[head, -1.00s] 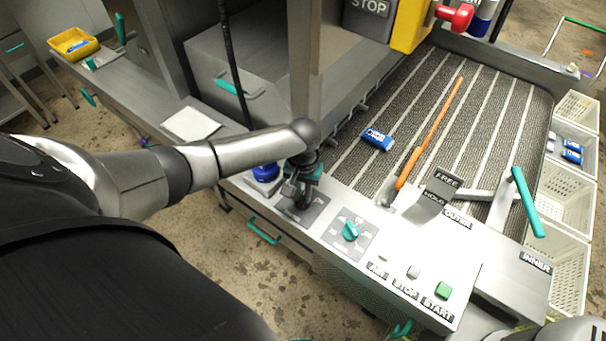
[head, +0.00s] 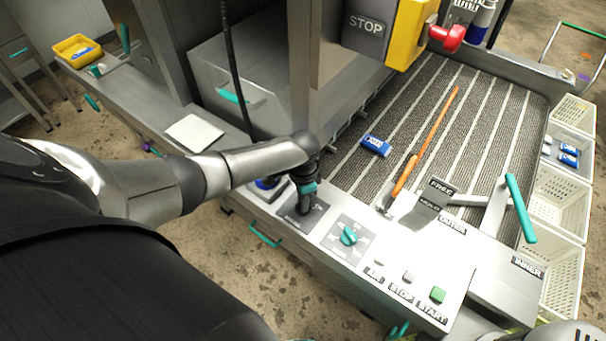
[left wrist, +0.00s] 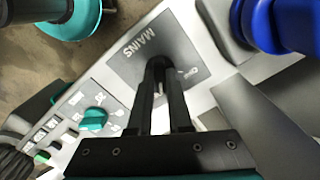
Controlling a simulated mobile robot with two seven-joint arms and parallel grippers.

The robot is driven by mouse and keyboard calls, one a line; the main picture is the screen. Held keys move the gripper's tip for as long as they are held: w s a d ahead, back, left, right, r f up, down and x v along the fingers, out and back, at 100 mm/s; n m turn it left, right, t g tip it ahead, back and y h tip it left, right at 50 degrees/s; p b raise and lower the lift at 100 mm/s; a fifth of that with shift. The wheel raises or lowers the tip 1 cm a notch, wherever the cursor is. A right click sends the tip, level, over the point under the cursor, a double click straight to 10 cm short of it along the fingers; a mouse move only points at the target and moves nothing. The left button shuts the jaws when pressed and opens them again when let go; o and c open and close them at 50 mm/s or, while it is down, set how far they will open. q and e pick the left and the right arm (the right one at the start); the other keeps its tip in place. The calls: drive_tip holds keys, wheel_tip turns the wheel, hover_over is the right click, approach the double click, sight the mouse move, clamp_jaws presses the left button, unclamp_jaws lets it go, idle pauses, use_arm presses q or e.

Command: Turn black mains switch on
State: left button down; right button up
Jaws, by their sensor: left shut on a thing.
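The dark mains plate (head: 292,222) lies on the console's front edge, and its MAINS label shows in the left wrist view (left wrist: 130,52). My left gripper (head: 304,206) points down over this plate. In the left wrist view its two dark fingers (left wrist: 160,72) come together over the middle of the plate, shut on the black mains switch. The fingers hide nearly all of the switch, so its exact angle cannot be told.
A teal knob (head: 348,236) sits on the plate just right of the mains plate. The AIR, STOP and green START (head: 438,295) buttons lie further right. A blue object (left wrist: 275,22) stands close beside the gripper. An orange rod (head: 427,140) lies on the striped conveyor.

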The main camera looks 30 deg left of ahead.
use_arm(q)
drive_tip(key=shift+m, duration=1.2)
drive_tip(key=c, duration=0.8)
unclamp_jaws()
drive_tip(key=shift+c, duration=0.2)
wheel_tip(320, 180, up, 15)
drive_tip(key=p, duration=0.3)
drive_tip(key=shift+r, duration=0.15)
